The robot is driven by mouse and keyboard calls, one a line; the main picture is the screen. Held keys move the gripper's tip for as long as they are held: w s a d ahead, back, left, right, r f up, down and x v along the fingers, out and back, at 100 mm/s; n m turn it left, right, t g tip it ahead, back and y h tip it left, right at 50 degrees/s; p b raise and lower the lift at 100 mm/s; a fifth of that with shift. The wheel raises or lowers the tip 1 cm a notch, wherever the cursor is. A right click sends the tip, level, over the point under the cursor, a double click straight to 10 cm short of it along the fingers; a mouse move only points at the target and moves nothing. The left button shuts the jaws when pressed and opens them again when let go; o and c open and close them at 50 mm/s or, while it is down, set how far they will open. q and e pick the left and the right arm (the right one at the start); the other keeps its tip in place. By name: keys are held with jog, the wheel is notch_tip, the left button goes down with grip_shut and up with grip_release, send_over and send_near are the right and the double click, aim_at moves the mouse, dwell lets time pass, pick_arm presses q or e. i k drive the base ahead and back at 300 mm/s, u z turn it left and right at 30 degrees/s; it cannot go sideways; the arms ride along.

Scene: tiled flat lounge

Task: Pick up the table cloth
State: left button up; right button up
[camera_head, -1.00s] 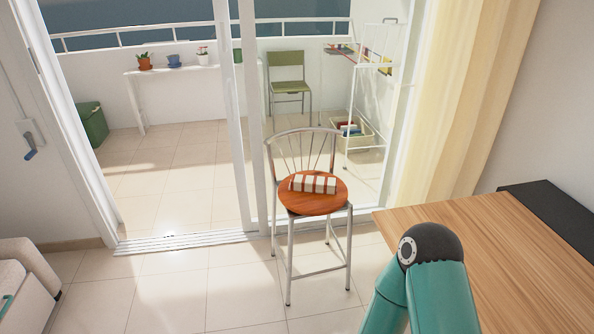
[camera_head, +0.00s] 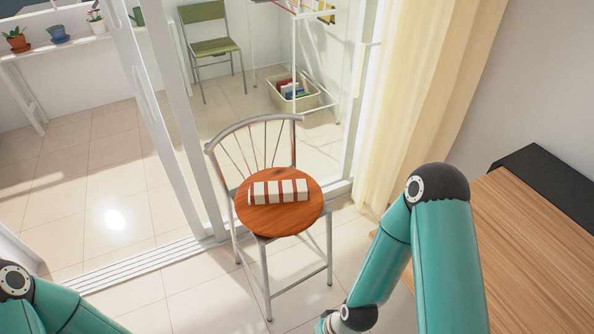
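A folded cloth (camera_head: 278,191), white with red-brown stripes, lies on the round orange-brown wooden seat of a metal chair (camera_head: 290,216). It looks like the table cloth. The chair stands in front of the sliding door, near the middle of the view. My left arm shows only as a teal link at the lower left corner, and my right arm as teal links at the lower right. Both arms are apart from the cloth. Neither gripper's fingers show in the view.
A wooden desk (camera_head: 538,240) with a black panel (camera_head: 548,182) stands at the right. Beyond the sliding door are a green chair (camera_head: 213,45), a crate (camera_head: 296,98) and a shelf with plants. Tiled floor (camera_head: 150,304) is clear left of the chair.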

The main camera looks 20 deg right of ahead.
aim_at(288, 191)
jog(key=z, duration=0.2)
jog(key=i, duration=1)
jog(key=z, duration=0.25)
